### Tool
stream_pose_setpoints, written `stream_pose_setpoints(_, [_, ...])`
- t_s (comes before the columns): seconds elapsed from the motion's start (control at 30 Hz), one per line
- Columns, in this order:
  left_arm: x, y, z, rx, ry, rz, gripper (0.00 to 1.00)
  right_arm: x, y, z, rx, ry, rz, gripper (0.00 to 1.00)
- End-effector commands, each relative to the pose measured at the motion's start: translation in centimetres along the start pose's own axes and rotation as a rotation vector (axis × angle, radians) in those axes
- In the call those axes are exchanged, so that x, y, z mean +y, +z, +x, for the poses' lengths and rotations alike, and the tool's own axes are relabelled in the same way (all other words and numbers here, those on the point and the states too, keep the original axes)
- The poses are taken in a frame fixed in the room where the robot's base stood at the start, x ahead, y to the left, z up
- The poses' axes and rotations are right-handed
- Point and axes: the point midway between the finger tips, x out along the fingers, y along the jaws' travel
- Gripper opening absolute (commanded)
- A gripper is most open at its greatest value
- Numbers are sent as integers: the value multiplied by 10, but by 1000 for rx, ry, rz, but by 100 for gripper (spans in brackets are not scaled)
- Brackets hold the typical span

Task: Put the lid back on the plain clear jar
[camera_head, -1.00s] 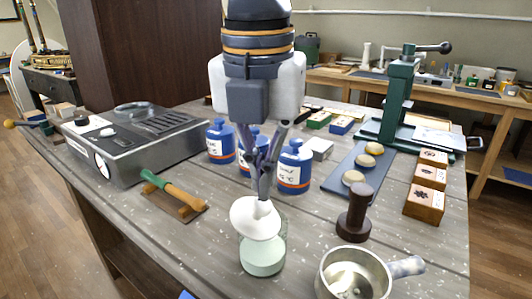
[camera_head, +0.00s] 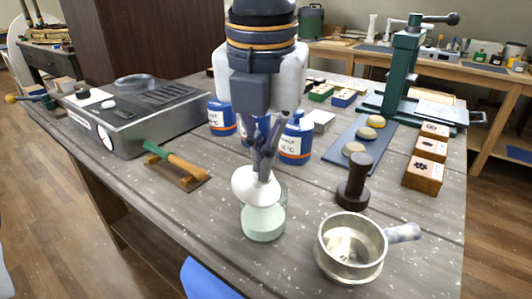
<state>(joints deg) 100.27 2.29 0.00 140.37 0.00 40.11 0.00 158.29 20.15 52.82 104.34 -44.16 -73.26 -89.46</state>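The plain clear jar (camera_head: 264,225) stands on the grey speckled table near its front edge, with pale green contents at the bottom. My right gripper (camera_head: 262,172) comes down from above with its fingers close together on the top of a white round lid (camera_head: 254,188). The lid looks slightly tilted and overlaps the jar's upper part. Part of the clear rim shows to the lid's right. I cannot tell whether lid and rim touch. My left gripper is not in view.
Blue labelled canisters (camera_head: 297,140) stand behind the gripper. A metal pan (camera_head: 322,247) and a dark tamper (camera_head: 353,185) are right of the jar. A green-and-orange-handled tool (camera_head: 184,168) lies left. The table between tool and jar is clear.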

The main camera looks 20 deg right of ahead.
Motion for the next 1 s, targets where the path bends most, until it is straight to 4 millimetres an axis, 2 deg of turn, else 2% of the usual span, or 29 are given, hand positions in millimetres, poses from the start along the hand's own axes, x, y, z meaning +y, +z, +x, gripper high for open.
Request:
stream_pose_setpoints(0.03, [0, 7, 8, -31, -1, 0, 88, -4, -6, 30, 57, -52, -9, 0])
stream_pose_setpoints(1.0, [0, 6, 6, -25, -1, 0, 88, -15, -5, 16, 52, -55, -10, 0])
